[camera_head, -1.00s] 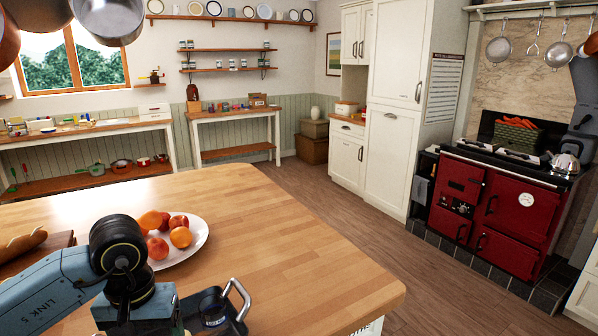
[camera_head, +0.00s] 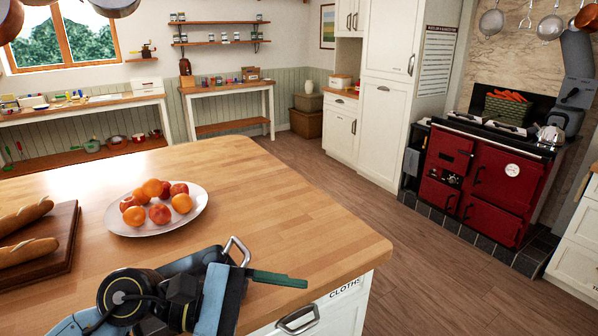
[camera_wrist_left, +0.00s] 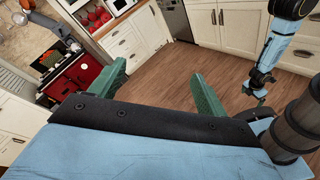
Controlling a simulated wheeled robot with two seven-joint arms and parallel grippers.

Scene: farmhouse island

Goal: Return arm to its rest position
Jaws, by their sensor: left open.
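My left arm comes in from the bottom left of the head view. It reaches over the near edge of the wooden island (camera_head: 290,205). One green finger of my left gripper (camera_head: 278,279) shows near that edge, pointing right. In the left wrist view both green fingers of the left gripper (camera_wrist_left: 160,88) are wide apart, with nothing between them and floor and cabinets beyond. A blue and black arm, apparently my right one, shows at the upper right of the wrist view. Its gripper end (camera_wrist_left: 256,90) is too small to read.
A dark tray-like thing with a metal loop handle (camera_head: 238,247) is partly hidden behind my left arm. A white plate (camera_head: 125,227) of fruit and a board (camera_head: 68,225) with bread are on the island. A drawer handle (camera_head: 298,320) juts from its front. The island's right half is clear.

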